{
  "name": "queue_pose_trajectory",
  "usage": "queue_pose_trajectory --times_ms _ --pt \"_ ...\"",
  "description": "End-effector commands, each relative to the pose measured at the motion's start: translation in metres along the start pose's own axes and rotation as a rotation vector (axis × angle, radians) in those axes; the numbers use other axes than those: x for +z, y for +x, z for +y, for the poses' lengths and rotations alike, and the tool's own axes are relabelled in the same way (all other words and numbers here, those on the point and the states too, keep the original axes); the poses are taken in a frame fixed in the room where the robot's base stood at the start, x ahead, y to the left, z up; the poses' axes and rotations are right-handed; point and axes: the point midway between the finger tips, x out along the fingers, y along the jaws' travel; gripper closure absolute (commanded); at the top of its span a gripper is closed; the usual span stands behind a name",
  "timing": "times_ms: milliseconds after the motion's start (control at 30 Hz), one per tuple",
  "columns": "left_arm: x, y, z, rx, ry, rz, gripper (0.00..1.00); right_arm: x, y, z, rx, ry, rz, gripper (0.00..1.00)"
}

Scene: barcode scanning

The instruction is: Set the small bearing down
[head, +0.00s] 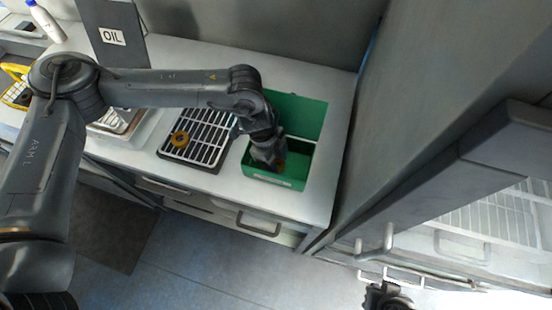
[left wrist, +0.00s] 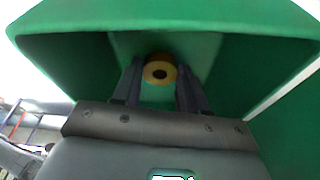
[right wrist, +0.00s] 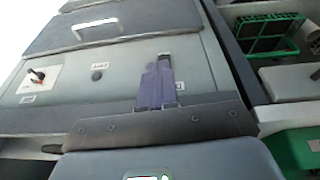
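The small bearing (left wrist: 160,71) is a yellow-orange ring with a dark centre, between the fingertips of my left gripper (left wrist: 160,82) in the left wrist view. Both fingers appear to touch its sides. In the head view the left gripper (head: 271,158) reaches down into the green box (head: 289,181), and a bit of orange shows beside it. Whether the bearing touches the box floor cannot be told. My right gripper (right wrist: 157,82) is shut and empty, far from the box. It shows at the bottom edge of the head view (head: 384,292).
The box's green lid (head: 297,113) stands open behind. A larger orange ring (head: 180,138) lies on the black-and-white rack (head: 212,153) left of the box. A large grey cabinet (head: 440,90) rises right of the counter.

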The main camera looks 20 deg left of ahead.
Motion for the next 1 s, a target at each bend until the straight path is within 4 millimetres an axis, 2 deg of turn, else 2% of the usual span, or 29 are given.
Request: queue_pose_trajectory --times_ms 33,133,167,567,767,1000 --pt "0.0 -0.001 0.0 0.0 0.0 0.0 0.5 0.0 0.0 0.001 0.002 -0.002 0.0 1.0" --pt "0.0 -0.001 0.0 0.0 0.0 0.0 0.35 0.0 0.0 0.001 0.004 -0.006 -0.001 1.0" --pt "0.0 -0.001 0.0 0.0 0.0 0.0 0.34 0.001 0.0 0.001 0.005 -0.006 -0.001 1.0" --pt "-0.001 -0.007 0.0 -0.001 0.0 0.0 0.34 0.0 -0.001 0.001 0.003 -0.005 -0.001 1.0" --pt "-0.001 -0.035 -0.001 -0.002 -0.001 0.001 0.34 -0.002 -0.005 0.0 0.0 -0.001 -0.001 1.0" --pt "-0.001 -0.08 -0.001 -0.002 0.0 0.002 0.34 -0.004 -0.011 -0.001 -0.003 0.003 0.0 1.0"
